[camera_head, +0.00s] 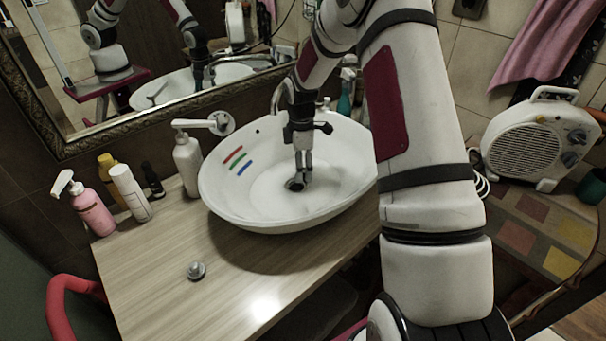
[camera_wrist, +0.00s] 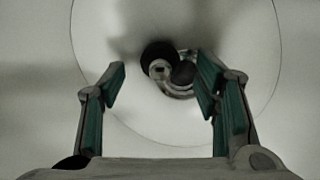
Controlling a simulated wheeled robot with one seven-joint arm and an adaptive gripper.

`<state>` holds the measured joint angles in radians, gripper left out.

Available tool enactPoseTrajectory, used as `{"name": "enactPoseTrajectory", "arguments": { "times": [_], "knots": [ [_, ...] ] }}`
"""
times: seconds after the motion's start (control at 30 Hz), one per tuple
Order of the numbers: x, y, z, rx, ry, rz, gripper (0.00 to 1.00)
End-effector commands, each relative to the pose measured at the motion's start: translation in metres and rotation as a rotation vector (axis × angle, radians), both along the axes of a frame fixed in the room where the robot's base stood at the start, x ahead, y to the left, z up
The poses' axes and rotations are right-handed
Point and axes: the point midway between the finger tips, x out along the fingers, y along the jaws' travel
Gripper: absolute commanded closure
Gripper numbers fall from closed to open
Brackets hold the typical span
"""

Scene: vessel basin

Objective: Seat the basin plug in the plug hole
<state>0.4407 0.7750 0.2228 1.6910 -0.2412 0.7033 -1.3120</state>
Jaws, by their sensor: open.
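The white basin (camera_head: 232,205) stands on the wooden counter. Its plug hole (camera_head: 292,186) shows at the bottom, partly covered by my gripper (camera_head: 302,182), which reaches down close above it. In the wrist view the metal ring of the plug hole (camera_wrist: 181,90) lies between and beyond the fingers. A dark round piece (camera_wrist: 157,52) with a pale centre overlaps the ring's left side; I cannot tell whether it is a plug or part of the drain. My gripper (camera_wrist: 162,72) is open, with nothing between its fingers. A small grey knobbed piece, plug-like (camera_head: 196,271), sits on the front counter.
A pink pump bottle (camera_head: 92,208), a white bottle (camera_head: 130,192) and a white dispenser (camera_head: 187,163) stand left of the basin. The tap (camera_head: 277,98) is behind it. A fan heater (camera_head: 530,143) stands at right. The front counter (camera_head: 150,290) is mostly clear.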

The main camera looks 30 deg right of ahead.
Motion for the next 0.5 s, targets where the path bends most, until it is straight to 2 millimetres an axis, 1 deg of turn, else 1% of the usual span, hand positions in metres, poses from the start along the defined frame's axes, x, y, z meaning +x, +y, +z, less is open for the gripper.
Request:
{"name": "enactPoseTrajectory", "arguments": {
  "times": [0.03,0.13,0.37,0.4,0.43,0.47,0.5],
  "knots": [
    [-0.001,0.0003,-0.0063,0.001,0.002,0.001,0.43],
    [-0.0003,0.0002,-0.0129,0.0,0.0,0.001,0.43],
    [0.0,-0.0001,-0.0147,0.0,-0.001,0.001,0.43],
    [0.0,-0.0001,-0.0147,0.0,-0.001,0.001,0.48],
    [0.0,-0.0001,-0.0147,0.0,-0.001,0.001,0.55],
    [0.0,-0.0001,-0.0146,0.0,-0.001,0.001,0.61],
    [0.0,-0.0001,-0.0146,0.0,-0.001,0.0,0.71]
  ]
}}
